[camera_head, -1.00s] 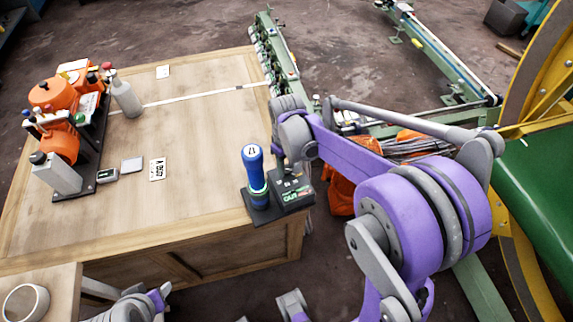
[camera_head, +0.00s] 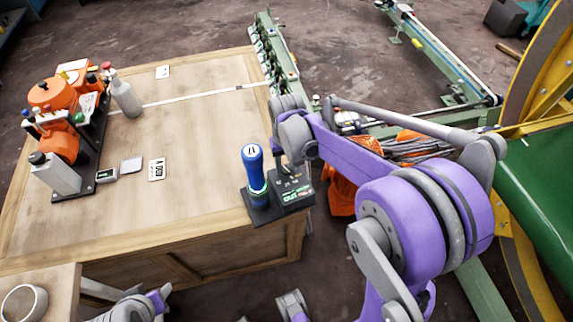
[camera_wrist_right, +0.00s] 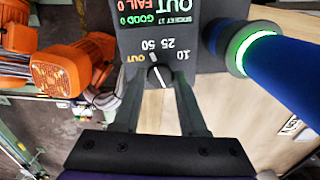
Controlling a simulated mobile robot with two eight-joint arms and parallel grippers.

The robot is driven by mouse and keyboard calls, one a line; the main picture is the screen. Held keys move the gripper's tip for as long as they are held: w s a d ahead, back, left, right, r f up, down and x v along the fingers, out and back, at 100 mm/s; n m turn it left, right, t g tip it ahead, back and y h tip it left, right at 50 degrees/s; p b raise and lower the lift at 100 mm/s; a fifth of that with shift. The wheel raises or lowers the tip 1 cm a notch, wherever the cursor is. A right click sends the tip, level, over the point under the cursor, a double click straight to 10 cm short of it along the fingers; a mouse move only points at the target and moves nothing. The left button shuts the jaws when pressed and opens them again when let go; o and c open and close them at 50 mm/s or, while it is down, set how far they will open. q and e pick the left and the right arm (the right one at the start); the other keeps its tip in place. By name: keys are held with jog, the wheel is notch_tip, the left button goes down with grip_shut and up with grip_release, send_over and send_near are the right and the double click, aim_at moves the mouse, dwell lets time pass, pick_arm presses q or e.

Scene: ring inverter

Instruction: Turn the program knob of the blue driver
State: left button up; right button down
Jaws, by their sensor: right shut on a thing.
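The blue driver (camera_head: 254,172) stands upright in its dark holder at the bench's front right corner, with a white number label on top. It fills the right of the wrist view, with a glowing green ring (camera_wrist_right: 259,50). Beside it is a black control box (camera_head: 292,190) with a green and red readout. The program knob (camera_wrist_right: 159,76) is dark with a white pointer line and sits below the marks OUT, 50, 25 and 10; the pointer seems to lean toward 50. My right gripper (camera_head: 284,168) is over the box, its two fingers shut on the knob's sides. My left gripper does not show.
The wooden bench (camera_head: 200,120) is mostly bare in its middle. A rack (camera_head: 92,150) with orange motors and bottles stands at its left. Small cards (camera_head: 157,170) lie near it. A green frame (camera_head: 275,60) runs behind the right edge.

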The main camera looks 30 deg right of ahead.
aim_at(287, 169)
dwell(0.3)
jog(key=shift+c, duration=2.3)
grip_release()
notch_tip(287, 169, up, 11)
jog(key=p, duration=0.1)
jog(key=s+a+n+t+p, duration=0.1)
jog(key=s+a+t+p, duration=0.1)
jog(key=s, duration=0.6)
jog(key=s+a+n+t+p, duration=0.1)
jog(key=s+a+t+p, duration=0.2)
jog(key=s, duration=0.5)
jog(key=shift+a+r+n+p, duration=0.3)
jog(key=shift+a+n+p, duration=0.1)
jog(key=shift+a+p, duration=0.3)
